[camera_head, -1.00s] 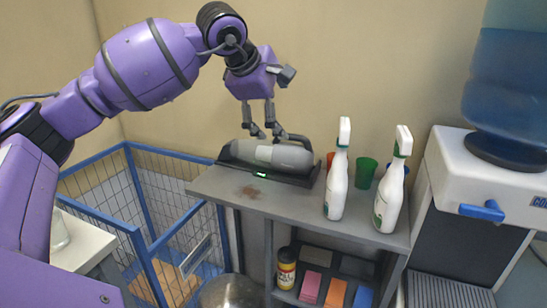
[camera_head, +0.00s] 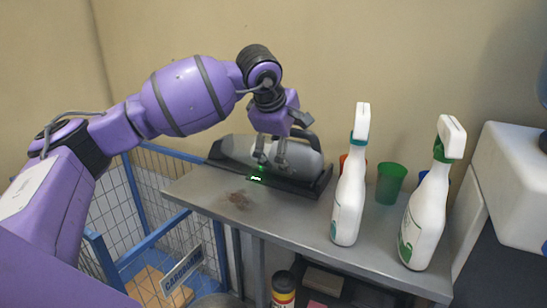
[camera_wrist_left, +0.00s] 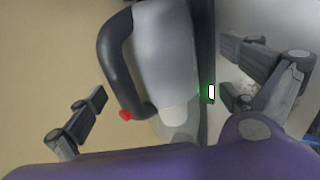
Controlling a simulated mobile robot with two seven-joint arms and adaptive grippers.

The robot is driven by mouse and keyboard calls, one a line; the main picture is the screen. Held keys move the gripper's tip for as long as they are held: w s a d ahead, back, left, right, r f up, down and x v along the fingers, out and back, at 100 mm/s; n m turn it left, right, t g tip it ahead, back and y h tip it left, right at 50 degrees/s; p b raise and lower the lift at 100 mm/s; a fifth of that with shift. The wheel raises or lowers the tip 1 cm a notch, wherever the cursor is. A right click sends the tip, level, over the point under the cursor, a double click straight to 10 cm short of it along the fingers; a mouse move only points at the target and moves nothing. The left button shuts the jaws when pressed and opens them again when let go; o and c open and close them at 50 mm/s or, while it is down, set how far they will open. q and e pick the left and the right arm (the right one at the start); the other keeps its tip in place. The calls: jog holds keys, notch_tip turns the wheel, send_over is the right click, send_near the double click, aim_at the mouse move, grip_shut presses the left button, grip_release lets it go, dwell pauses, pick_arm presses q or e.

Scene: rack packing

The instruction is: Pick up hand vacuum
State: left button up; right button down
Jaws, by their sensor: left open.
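The hand vacuum (camera_head: 238,149) is grey with a black handle and lies in a black charging dock (camera_head: 300,186) with a green light, on the grey shelf top. In the left wrist view the vacuum (camera_wrist_left: 165,60) fills the middle, its black handle and red button showing to the left. My left gripper (camera_head: 271,165) is open in front of and over the vacuum's body in the head view. In the left wrist view its fingers (camera_wrist_left: 160,103) stand apart on either side of the vacuum and dock. Nothing is held. My right gripper is not in view.
Two white spray bottles (camera_head: 348,205) (camera_head: 426,215) stand on the grey shelf top (camera_head: 275,219) to the right. A green cup (camera_head: 390,183) stands behind them. A blue wire cage (camera_head: 115,205) is at the left.

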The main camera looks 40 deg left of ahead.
pick_arm(q)
jog(key=x, duration=0.5)
jog(key=shift+a+f, duration=0.35)
jog(key=shift+a, duration=0.05)
jog(key=shift+s, duration=0.15)
jog(key=c, duration=1.5)
jog(key=shift+r, duration=0.15)
jog(key=shift+c, duration=0.9)
